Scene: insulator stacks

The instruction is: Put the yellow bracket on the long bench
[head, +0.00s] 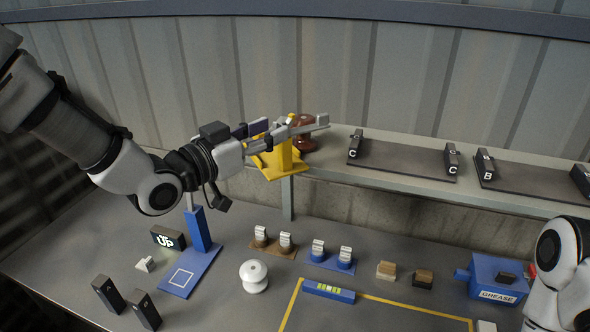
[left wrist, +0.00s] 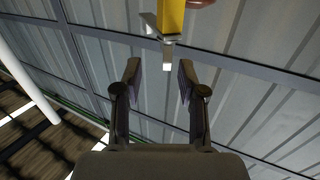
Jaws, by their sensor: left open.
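The yellow bracket (head: 280,162) is at the left part of the raised shelf (head: 340,150) in the head view, partly hidden by my left gripper (head: 296,125). It also shows at the top of the left wrist view (left wrist: 170,18), with a pale metal piece by it. My left gripper (left wrist: 159,78) is open, its fingers apart with nothing between them; the bracket lies beyond the fingertips. I cannot tell whether a finger touches it. The long grey bench (head: 215,295) lies below the shelf. My right gripper is out of view; part of my right arm shows at the right edge.
A brown insulator (head: 303,138) stands close behind the bracket. Black holders marked C (head: 400,172) and B are farther right. On the bench are a blue stand (head: 190,268), a white insulator (head: 254,276), small clamps, a blue level (head: 329,292) and a grease box (head: 495,280).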

